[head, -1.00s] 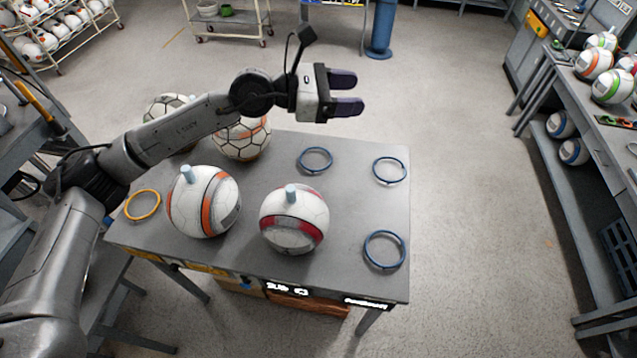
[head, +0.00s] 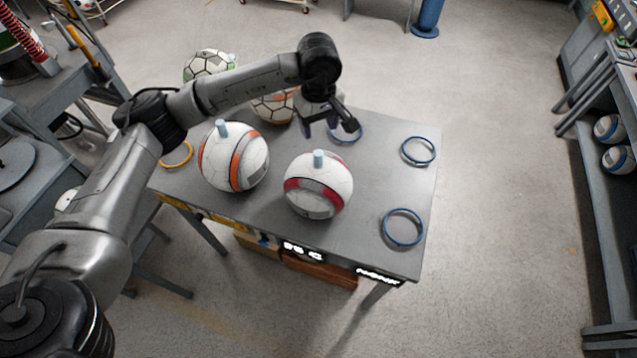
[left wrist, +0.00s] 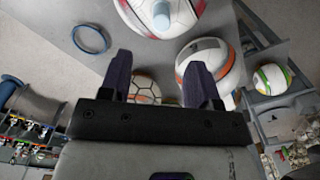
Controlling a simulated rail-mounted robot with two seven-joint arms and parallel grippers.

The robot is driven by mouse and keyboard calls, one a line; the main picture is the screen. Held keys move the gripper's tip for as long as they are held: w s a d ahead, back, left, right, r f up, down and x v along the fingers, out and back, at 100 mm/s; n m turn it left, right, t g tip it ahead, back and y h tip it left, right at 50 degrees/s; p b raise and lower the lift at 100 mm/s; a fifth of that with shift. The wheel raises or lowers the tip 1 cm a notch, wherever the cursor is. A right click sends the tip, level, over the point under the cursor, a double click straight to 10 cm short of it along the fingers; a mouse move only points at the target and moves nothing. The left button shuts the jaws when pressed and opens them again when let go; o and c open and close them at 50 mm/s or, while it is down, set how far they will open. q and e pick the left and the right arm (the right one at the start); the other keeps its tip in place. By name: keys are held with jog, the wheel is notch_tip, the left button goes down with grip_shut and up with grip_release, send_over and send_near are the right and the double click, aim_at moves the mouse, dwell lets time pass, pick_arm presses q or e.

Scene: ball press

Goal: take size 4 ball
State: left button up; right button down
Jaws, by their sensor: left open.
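Several balls sit on the grey table (head: 385,225); I cannot read which is size 4. A white ball with a red band (head: 318,186) is at the front middle, with a pale blue peg on top. A white ball with orange bands (head: 233,158) and a similar peg stands left of it. Behind are an orange-trimmed hexagon-pattern ball (head: 272,107), partly hidden by my arm, and a green-trimmed one (head: 208,66). My left gripper (head: 330,126) is open and empty, above and behind the red-banded ball, which also shows in the left wrist view (left wrist: 185,18). My right gripper is out of view.
Blue rings lie at the table's back right (head: 418,151), front right (head: 403,227) and behind the gripper (head: 347,133). A yellow ring (head: 177,154) lies at the left edge. A shelf with balls (head: 617,159) stands at the far right. The table's right part is otherwise clear.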

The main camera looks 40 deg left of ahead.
aim_at(319, 153)
pick_arm(q)
notch_tip(319, 153, down, 7)
jog(key=shift+f+p, duration=0.1)
jog(key=shift+p, duration=0.45)
notch_tip(319, 153, down, 4)
jog(key=shift+s+f+p, duration=0.15)
jog(key=shift+f+p, duration=0.05)
jog(key=shift+p, duration=0.8)
jog(key=shift+f, duration=0.45)
jog(key=shift+c, duration=0.3)
jog(key=c, duration=0.6)
grip_shut()
